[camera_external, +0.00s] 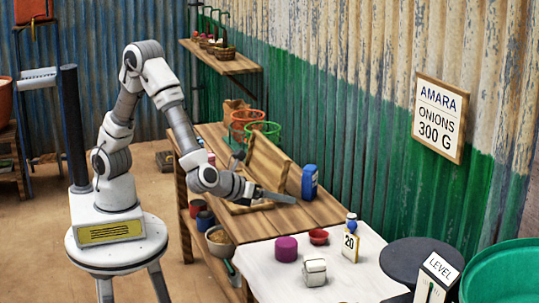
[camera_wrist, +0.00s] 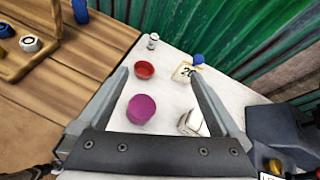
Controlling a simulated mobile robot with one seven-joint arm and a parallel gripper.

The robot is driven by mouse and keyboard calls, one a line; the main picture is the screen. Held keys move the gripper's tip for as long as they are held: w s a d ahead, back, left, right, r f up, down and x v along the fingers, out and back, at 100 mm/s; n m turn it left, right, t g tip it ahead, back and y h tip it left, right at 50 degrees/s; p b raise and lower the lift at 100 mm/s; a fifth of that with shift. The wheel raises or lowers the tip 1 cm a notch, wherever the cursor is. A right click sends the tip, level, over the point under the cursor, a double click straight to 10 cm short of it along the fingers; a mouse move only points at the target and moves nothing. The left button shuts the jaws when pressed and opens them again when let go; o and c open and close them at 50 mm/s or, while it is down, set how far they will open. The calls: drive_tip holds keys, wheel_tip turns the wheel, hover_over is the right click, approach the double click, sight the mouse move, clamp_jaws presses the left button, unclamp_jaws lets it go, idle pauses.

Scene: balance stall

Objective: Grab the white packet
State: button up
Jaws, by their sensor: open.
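The white packet (camera_external: 314,270) stands on the white cloth (camera_external: 345,285) at the near end of the wooden table. In the wrist view the packet (camera_wrist: 191,122) is at the lower right, partly hidden by my right finger. My gripper (camera_external: 276,197) is above the table, behind and to the left of the packet. Its two fingers (camera_wrist: 158,76) are spread wide with nothing held between them. My gripper is apart from the packet.
A purple cylinder (camera_external: 286,249) is beside the packet, with a red bowl (camera_external: 318,237) and a "20" card (camera_external: 350,246) behind. A dark round stool or disc (camera_external: 412,258) and a "LEVEL" box (camera_external: 436,278) are at right. A wooden rack (camera_external: 268,165) and blue bottle (camera_external: 309,181) stand farther back.

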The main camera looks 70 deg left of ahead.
sight(325, 264)
drive_tip(key=s+d+f+m+h+b, duration=0.2)
drive_tip(key=s+d+f+m+h, duration=0.4)
drive_tip(key=d+f, duration=0.4)
drive_tip(key=shift+m+t+y, duration=0.4)
drive_tip(key=shift+m+y, duration=0.1)
drive_tip(key=shift+y, duration=0.2)
drive_tip(key=b+x, duration=0.1)
drive_tip(key=x, duration=0.4)
drive_tip(key=d+b+x, duration=0.1)
drive_tip(key=b+x, duration=0.1)
drive_tip(key=x, duration=0.3)
drive_tip(key=b+x, duration=0.1)
drive_tip(key=x, duration=0.4)
drive_tip(key=shift+w+d+r, duration=0.25)
drive_tip(key=shift+w+d, duration=0.1)
drive_tip(key=shift+w, duration=0.05)
drive_tip(key=c, duration=1.5)
drive_tip(key=shift+r, duration=0.1)
